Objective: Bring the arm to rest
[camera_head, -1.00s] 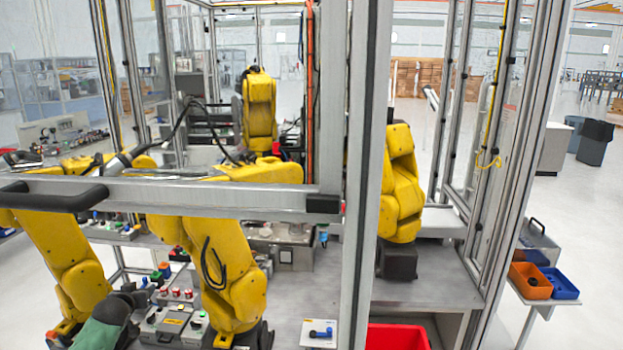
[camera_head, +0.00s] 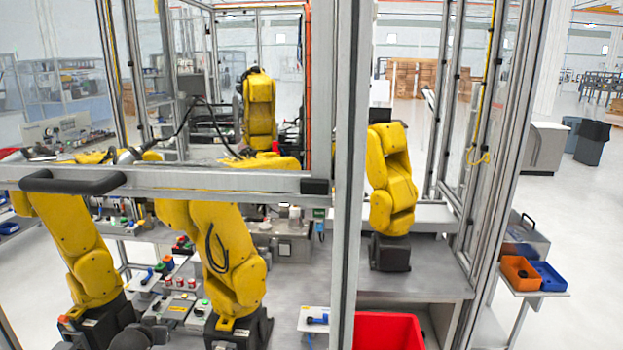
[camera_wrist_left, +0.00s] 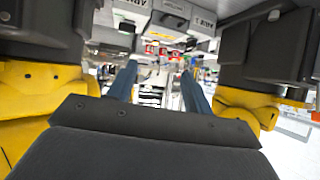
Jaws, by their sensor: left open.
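My left gripper (camera_wrist_left: 160,82) shows in the wrist view as two blue-grey fingers standing apart, with nothing visible between them. Its dark wrist housing fills the bottom of that view. In the head view only a dark grey-green part (camera_head: 130,339) at the lower left edge may belong to my left arm; its fingers cannot be made out there. My right gripper is in neither view. No object is held.
Yellow robot arms (camera_head: 228,255) stand on a bench behind a metal frame rail (camera_head: 200,183) with a black handle (camera_head: 73,181). A red bin (camera_head: 388,330) is at the bottom right of centre. Orange (camera_head: 525,277) and blue (camera_head: 550,276) trays stand at the right. Open floor lies beyond.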

